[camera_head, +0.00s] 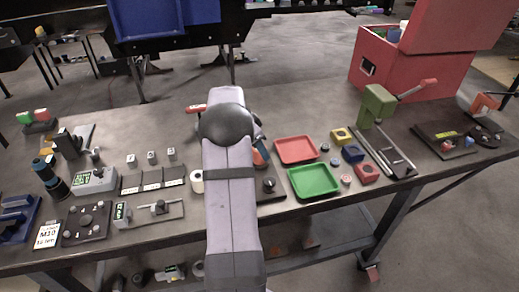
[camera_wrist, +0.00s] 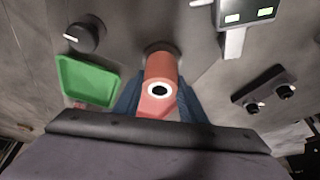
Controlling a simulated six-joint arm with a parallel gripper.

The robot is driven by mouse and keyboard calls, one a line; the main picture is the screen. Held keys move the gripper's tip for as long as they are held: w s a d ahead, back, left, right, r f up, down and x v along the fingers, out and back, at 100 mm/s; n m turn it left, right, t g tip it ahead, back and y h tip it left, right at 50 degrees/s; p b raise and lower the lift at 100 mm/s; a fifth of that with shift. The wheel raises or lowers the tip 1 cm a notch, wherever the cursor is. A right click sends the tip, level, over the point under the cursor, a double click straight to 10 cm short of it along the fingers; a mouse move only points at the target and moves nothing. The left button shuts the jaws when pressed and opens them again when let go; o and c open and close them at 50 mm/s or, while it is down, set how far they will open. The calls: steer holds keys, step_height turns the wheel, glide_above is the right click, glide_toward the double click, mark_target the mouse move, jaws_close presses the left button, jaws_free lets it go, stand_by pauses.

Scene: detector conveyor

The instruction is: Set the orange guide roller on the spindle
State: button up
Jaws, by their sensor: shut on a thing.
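The orange guide roller (camera_wrist: 161,68) is in the middle of the wrist view, its end with a white ring and dark hole facing the camera. My gripper (camera_wrist: 158,84) is shut on it, with a blue finger on each side. In the head view a small orange part (camera_head: 260,157) shows beside my arm; the arm hides most of the gripper. A dark round shape (camera_wrist: 158,47) shows at the far end of the roller in the wrist view. I cannot tell whether it is the spindle's base, or whether the roller touches it. No spindle is clearly visible.
A green tray (camera_wrist: 64,77) lies left of the roller in the wrist view, near a dark knob (camera_wrist: 86,35). A device with green displays (camera_wrist: 236,38) is at upper right. A red tray (camera_head: 296,162) and a red toolbox (camera_head: 400,75) stand right of my arm in the head view.

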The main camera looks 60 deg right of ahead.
steer(key=o, duration=1.8)
steer(key=shift+r, duration=0.1)
step_height(320, 180, up, 9)
steer(key=p, duration=0.5)
